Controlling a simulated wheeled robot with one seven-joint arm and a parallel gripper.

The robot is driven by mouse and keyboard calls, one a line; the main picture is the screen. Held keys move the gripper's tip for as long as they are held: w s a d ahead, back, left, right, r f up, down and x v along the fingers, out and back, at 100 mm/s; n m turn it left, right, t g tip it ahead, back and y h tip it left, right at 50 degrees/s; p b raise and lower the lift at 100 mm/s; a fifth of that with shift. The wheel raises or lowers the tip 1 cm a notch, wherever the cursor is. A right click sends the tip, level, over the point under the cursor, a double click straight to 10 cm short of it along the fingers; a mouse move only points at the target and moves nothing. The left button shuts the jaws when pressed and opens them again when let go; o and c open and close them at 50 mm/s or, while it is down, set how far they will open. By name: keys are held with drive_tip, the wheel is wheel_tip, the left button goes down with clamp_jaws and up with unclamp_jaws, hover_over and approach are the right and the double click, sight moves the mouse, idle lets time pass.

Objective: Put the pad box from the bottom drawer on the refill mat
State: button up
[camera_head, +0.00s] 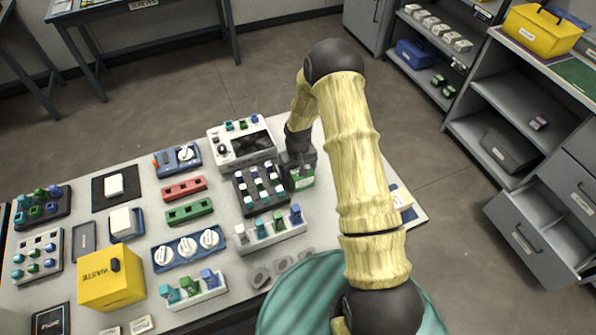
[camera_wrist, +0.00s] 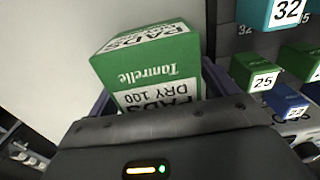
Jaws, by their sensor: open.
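The green pad box (camera_head: 301,183), with white labels, stands at the right part of the worktable, just right of the rack of vials. In the wrist view the pad box (camera_wrist: 148,62) fills the middle, its "PADS" and "DRY 100" lettering upside down. My gripper (camera_head: 297,165) is open and right at the box, its dark body just above it. Dark bluish edges show on both sides of the box in the wrist view; I cannot tell whether they touch it. The box's underside is hidden, and I cannot make out the refill mat. An open drawer (camera_head: 531,243) is at lower right.
The vial rack (camera_head: 248,201) stands close left of the box, with a white device (camera_head: 240,152) behind it. Numbered caps, including green 25 (camera_wrist: 262,77), are near on the right in the wrist view. A yellow waste box (camera_head: 110,284) is at the table's left front.

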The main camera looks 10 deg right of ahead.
wheel_tip(320, 180, up, 12)
drive_tip(key=shift+r+b, duration=0.15)
drive_tip(key=shift+b, duration=0.6)
drive_tip(key=shift+s+r, duration=0.1)
drive_tip(key=shift+r, duration=0.05)
drive_tip(key=s+d+r+m+t, duration=0.1)
drive_tip(key=s+r, duration=0.6)
drive_tip(key=s, duration=0.3)
drive_tip(key=s+d+r+m+t, duration=0.1)
drive_tip(key=s+r, duration=0.5)
drive_tip(key=s, duration=0.4)
drive_tip(key=shift+d+r+t, duration=0.2)
drive_tip(key=shift+r+t, duration=0.1)
drive_tip(key=shift+r, duration=0.1)
